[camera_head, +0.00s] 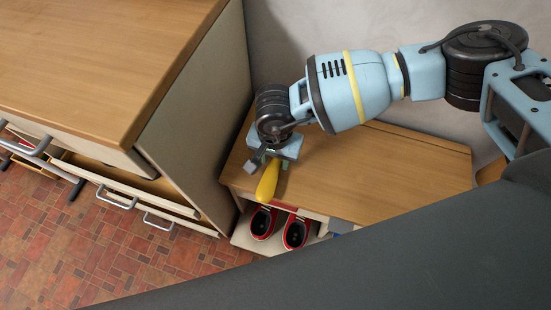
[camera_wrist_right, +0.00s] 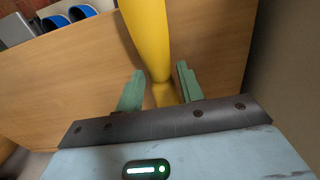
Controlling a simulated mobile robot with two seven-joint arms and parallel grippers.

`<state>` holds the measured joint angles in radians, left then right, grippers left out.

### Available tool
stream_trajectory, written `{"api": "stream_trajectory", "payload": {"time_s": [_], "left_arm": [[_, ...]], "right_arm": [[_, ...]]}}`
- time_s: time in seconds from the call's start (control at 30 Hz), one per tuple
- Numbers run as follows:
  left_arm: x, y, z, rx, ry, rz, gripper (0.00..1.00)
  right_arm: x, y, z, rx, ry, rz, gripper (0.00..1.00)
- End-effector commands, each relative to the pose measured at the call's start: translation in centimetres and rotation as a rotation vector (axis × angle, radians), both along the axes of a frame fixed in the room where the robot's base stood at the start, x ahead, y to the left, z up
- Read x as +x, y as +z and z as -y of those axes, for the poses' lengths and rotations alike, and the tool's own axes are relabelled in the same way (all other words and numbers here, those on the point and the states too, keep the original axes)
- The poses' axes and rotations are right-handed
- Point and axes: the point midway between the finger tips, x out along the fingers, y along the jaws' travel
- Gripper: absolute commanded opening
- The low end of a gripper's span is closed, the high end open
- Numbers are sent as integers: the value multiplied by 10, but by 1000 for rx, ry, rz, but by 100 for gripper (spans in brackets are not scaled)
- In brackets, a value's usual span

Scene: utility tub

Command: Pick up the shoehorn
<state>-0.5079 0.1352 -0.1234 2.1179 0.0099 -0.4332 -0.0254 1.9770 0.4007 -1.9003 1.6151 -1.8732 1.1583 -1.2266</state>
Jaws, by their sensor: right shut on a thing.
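The yellow shoehorn (camera_head: 267,184) is at my right gripper (camera_head: 272,160), over the left end of the wooden bench top. In the right wrist view, the shoehorn (camera_wrist_right: 147,35) runs down between the two green fingers of the right gripper (camera_wrist_right: 160,88). The right gripper is shut on its narrow part, and the wider part extends away from the fingers. I cannot tell whether the shoehorn touches the bench. My left gripper is not in view.
The wooden bench (camera_head: 375,170) has a mostly clear top. Red shoes (camera_head: 262,223) sit in its lower front opening. A tall wooden-topped cabinet (camera_head: 90,60) with partly open drawers (camera_head: 125,190) stands close on the left. A wall is behind the bench. The tiled floor (camera_head: 60,240) is at lower left.

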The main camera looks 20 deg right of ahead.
Motion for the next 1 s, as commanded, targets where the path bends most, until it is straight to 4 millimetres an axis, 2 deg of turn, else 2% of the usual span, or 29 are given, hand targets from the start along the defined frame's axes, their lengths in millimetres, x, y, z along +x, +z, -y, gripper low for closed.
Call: {"api": "stream_trajectory", "payload": {"time_s": [0.07, 0.6, 0.8, 1.0], "left_arm": [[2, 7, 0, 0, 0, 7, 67], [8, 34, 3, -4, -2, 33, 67], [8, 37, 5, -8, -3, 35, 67], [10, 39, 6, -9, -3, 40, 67]], "right_arm": [[1, 17, 0, 2, 0, 4, 14], [-118, 26, -9, 2, 5, -1, 14], [-145, 28, -11, 0, 2, 0, 14], [-157, 29, -12, 1, 1, 2, 14]]}}
